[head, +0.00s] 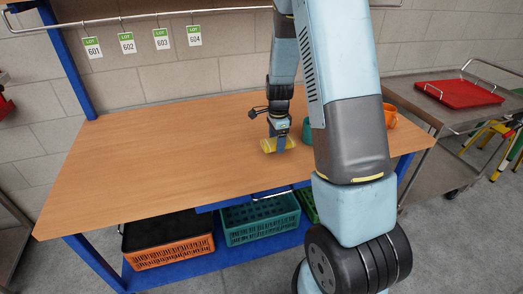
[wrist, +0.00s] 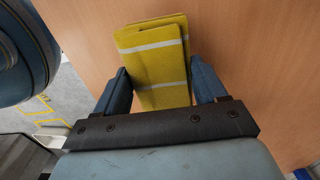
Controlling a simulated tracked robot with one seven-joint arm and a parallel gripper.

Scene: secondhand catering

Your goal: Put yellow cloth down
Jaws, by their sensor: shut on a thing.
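The yellow cloth (wrist: 158,65) is folded, with pale stripes across it. In the wrist view it sits between the two blue fingers of my gripper (wrist: 160,90). In the head view the cloth (head: 269,145) shows at the lower end of my arm, low over the wooden table (head: 170,140), near its right part. My gripper (head: 279,141) is shut on the cloth. I cannot tell whether the cloth touches the table top. Part of the cloth is hidden by the gripper.
A teal item (head: 307,131) and an orange cup (head: 390,115) stand right of the gripper, partly behind my arm. The table's left and middle are clear. Lot tags (head: 127,43) hang from a rail behind. A red tray (head: 459,93) lies on a metal cart at right. Crates (head: 260,218) sit below.

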